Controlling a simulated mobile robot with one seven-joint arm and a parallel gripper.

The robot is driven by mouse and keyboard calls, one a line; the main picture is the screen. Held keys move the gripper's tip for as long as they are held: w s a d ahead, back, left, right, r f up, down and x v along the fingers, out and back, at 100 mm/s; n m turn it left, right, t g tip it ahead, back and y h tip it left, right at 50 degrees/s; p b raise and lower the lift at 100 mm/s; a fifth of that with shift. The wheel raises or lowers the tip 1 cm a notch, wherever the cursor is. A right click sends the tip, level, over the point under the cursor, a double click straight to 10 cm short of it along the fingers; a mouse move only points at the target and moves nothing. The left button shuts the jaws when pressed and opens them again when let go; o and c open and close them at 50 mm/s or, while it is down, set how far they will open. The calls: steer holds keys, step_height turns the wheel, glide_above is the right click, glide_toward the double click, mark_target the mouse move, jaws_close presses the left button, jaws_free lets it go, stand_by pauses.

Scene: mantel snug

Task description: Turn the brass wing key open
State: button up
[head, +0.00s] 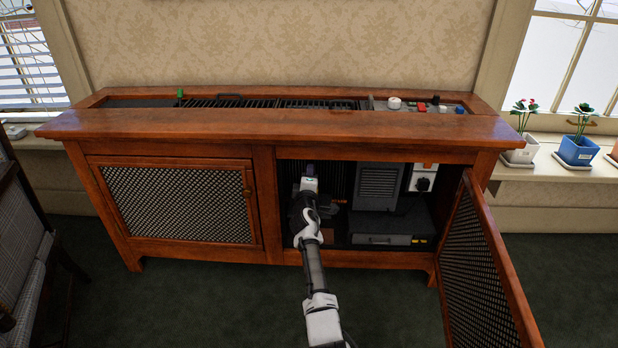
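A wooden cabinet (265,200) stands against the wall, with its right mesh door (478,268) swung open toward me. My arm reaches into the dark open right compartment. My gripper (309,178) is inside it, near the left side, and its fingers are too small and dark to tell open from shut. I cannot make out the brass wing key. It may be hidden by my gripper and arm or lost in the dark interior. A small orange-brown patch shows just right of my gripper, too small to identify.
Inside the compartment, a grey vented unit (378,186) stands above a dark grey box (386,228), right of my arm. A white panel (422,178) is at the upper right. The left mesh door (180,202) is closed. A chair (30,245) stands at far left.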

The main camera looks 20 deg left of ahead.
steer(key=shift+r, duration=0.1)
steer(key=o, duration=1)
